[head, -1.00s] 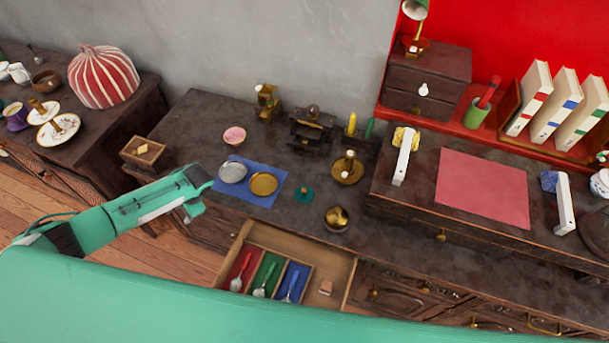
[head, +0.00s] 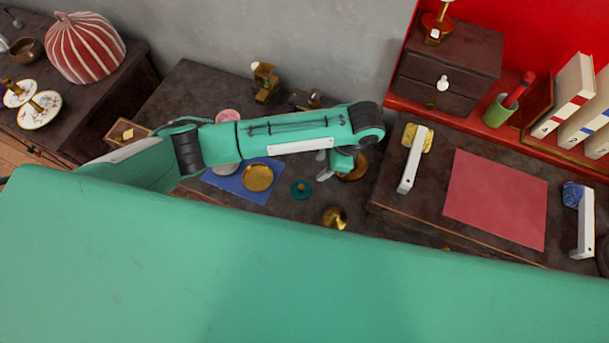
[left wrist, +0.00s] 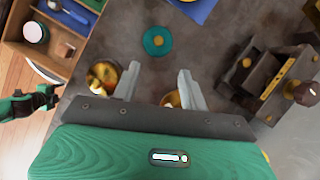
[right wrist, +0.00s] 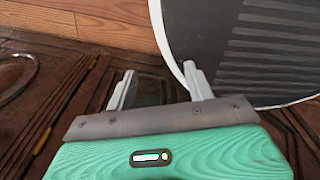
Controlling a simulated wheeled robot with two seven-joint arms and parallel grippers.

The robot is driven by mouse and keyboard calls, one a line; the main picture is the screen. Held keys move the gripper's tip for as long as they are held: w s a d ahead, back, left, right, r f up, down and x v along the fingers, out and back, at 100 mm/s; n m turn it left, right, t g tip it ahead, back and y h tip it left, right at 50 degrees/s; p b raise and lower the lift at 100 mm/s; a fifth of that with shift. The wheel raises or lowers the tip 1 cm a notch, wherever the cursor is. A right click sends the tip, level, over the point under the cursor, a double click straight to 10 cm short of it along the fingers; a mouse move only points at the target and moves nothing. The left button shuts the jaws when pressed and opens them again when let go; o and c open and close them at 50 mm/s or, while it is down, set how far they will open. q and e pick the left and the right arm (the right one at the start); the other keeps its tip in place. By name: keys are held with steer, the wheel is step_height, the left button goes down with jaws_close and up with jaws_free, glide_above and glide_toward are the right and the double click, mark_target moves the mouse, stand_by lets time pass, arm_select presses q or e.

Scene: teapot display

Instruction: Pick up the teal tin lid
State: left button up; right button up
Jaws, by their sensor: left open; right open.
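The teal tin lid (head: 301,189) is a small round disc with a gold-coloured knob. It lies on the dark cabinet top, right of the blue cloth. In the left wrist view the lid (left wrist: 157,41) is beyond the fingertips, clear of them. My left gripper (head: 325,165) is open above the cabinet top, just right of and behind the lid in the head view; its open fingers (left wrist: 158,77) also show in the left wrist view, with nothing held. My right gripper (right wrist: 158,80) is open and empty, low by dark woodwork; the head view does not show it.
A brass lid (head: 257,178) lies on the blue cloth (head: 235,189). A shiny brass pot (head: 334,217) stands near the teal lid, and a brass dish (head: 355,167) is partly behind my left arm. An open drawer (left wrist: 75,62) shows in the left wrist view.

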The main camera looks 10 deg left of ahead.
arm_select(q)
glide_toward(302, 186)
steer(key=x, duration=0.2)
steer(key=shift+f, duration=0.3)
steer(key=shift+s+a+f, duration=0.1)
steer(key=shift+a+f, duration=0.1)
steer(key=shift+f, duration=0.3)
steer(key=shift+a+f+p, duration=0.25)
steer(key=shift+f+p, duration=0.05)
steer(key=shift+p, duration=0.1)
steer(key=p+x, duration=0.1)
steer(key=x, duration=0.3)
steer(key=shift+a+f, duration=0.15)
steer(key=shift+f, duration=0.05)
arm_select(e)
steer(key=shift+s+r, duration=0.2)
steer(key=shift+r, duration=0.25)
steer(key=shift+s+r, duration=0.2)
steer(key=shift+r, duration=0.25)
arm_select(q)
steer(key=shift+c, duration=0.2)
jaws_close()
arm_select(e)
steer(key=shift+a, duration=0.15)
